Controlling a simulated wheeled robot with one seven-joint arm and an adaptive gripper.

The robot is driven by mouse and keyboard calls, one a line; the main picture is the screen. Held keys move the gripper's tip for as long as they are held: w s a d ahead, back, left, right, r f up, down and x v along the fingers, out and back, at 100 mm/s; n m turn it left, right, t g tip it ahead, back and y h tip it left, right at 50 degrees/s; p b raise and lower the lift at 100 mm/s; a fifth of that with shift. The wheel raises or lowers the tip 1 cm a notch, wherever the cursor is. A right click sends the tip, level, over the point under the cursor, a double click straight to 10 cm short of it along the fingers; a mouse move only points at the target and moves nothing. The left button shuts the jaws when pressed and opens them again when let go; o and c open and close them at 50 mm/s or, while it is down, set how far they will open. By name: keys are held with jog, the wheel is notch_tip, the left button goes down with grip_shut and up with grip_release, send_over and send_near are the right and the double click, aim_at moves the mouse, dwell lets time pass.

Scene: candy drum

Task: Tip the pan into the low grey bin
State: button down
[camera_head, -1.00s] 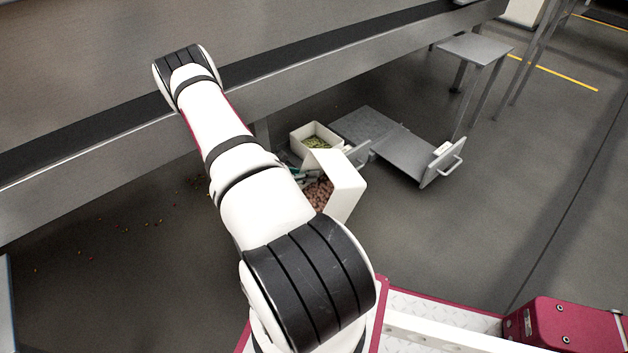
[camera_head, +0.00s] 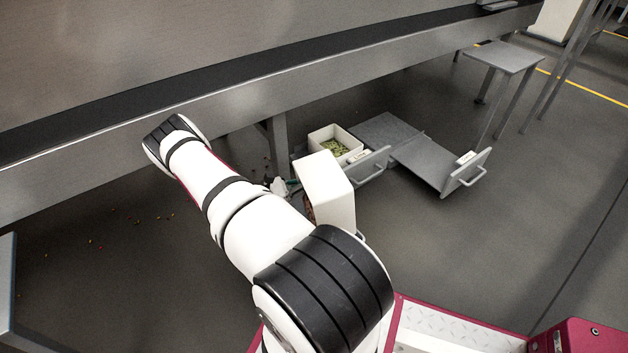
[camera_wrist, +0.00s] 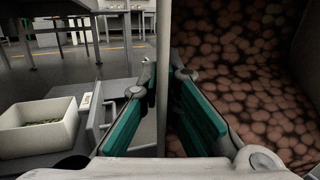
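The pan is a white, box-shaped container (camera_head: 328,190), held tilted beside my arm in the head view. Its opening faces away, so only a sliver of its reddish-brown contents shows there. In the wrist view those round pieces (camera_wrist: 260,90) fill the right side, beside the pan's thin pale wall (camera_wrist: 164,40). My gripper (camera_wrist: 163,78) has one teal-padded finger on each side of that wall and is shut on it. It is small and partly hidden in the head view (camera_head: 282,187). I cannot clearly make out a low grey bin.
A white tub (camera_head: 319,143) with green pieces stands just behind the pan; it also shows in the wrist view (camera_wrist: 38,138). Grey panels with handles (camera_head: 466,173) stand by a low grey plate (camera_head: 425,160). A conveyor-like beam (camera_head: 240,105) crosses above. Small pieces lie scattered on the floor.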

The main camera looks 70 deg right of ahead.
dwell(0.6)
jog(key=shift+w+a+r+g+h, duration=0.15)
jog(key=shift+w+a+g+h, duration=0.3)
jog(key=shift+w+g+h, duration=0.05)
dwell(0.3)
jog(key=shift+w+a+g+h, duration=0.4)
jog(key=shift+w+a, duration=0.05)
jog(key=shift+w, duration=0.05)
dwell(0.3)
